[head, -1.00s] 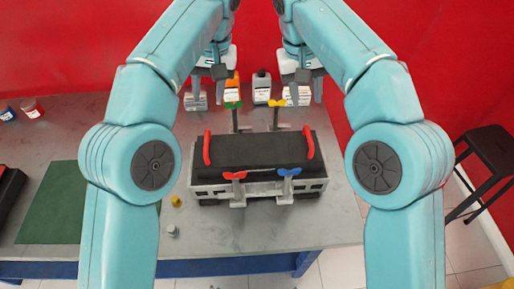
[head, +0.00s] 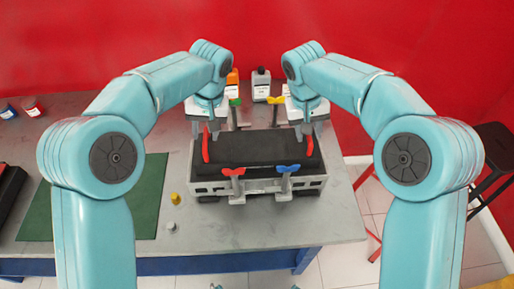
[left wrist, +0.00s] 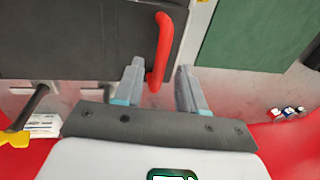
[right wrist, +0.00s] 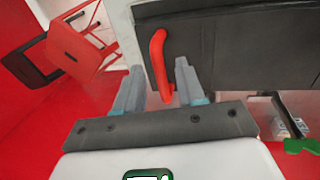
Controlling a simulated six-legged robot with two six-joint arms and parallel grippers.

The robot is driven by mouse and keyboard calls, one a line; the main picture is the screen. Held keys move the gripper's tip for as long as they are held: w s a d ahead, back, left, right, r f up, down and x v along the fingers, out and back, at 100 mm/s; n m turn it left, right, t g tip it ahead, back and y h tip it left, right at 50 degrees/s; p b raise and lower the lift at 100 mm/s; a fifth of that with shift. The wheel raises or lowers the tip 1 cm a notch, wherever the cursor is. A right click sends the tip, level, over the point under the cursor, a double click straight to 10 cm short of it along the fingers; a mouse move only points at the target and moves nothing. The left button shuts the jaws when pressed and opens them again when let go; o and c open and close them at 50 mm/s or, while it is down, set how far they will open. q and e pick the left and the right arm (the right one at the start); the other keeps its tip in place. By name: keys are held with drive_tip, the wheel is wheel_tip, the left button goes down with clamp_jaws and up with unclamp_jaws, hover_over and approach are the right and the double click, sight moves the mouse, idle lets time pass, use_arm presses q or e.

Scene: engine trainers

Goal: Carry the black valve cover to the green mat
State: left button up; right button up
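The black valve cover (head: 256,149) sits on the grey engine block (head: 231,187) in the middle of the table, with a red handle at each end. My left gripper (head: 207,130) is open above the left red handle (head: 206,146); in the left wrist view the handle (left wrist: 161,45) shows between its fingers (left wrist: 160,88). My right gripper (head: 308,132) is open at the right red handle; in the right wrist view that handle (right wrist: 159,60) lies between its fingers (right wrist: 157,85). Neither gripper is closed on a handle. The green mat (head: 148,205) lies bare at the left.
Red (head: 233,172), blue (head: 287,169), green and yellow wing clamps stand around the block. Bottles (head: 261,84) stand behind it. A yellow piece (head: 175,198) and a grey piece (head: 171,227) lie between block and mat. A black and red case (head: 10,190) lies far left.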

use_arm(q)
wheel_tip(320, 180, down, 2)
drive_tip(key=shift+a, duration=0.15)
use_arm(e)
drive_tip(key=shift+d+f, duration=0.15)
drive_tip(key=shift+f, duration=0.4)
drive_tip(key=shift+d+f, duration=0.15)
drive_tip(key=shift+f, duration=0.35)
use_arm(q)
drive_tip(key=shift+w+a+f, duration=0.1)
drive_tip(key=shift+a+f, duration=0.05)
drive_tip(key=shift+f, duration=0.3)
use_arm(e)
drive_tip(key=shift+w+f, duration=0.15)
drive_tip(key=shift+f, duration=0.25)
use_arm(q)
drive_tip(key=shift+r, duration=0.1)
clamp_jaws()
use_arm(e)
clamp_jaws()
drive_tip(key=shift+r, duration=0.1)
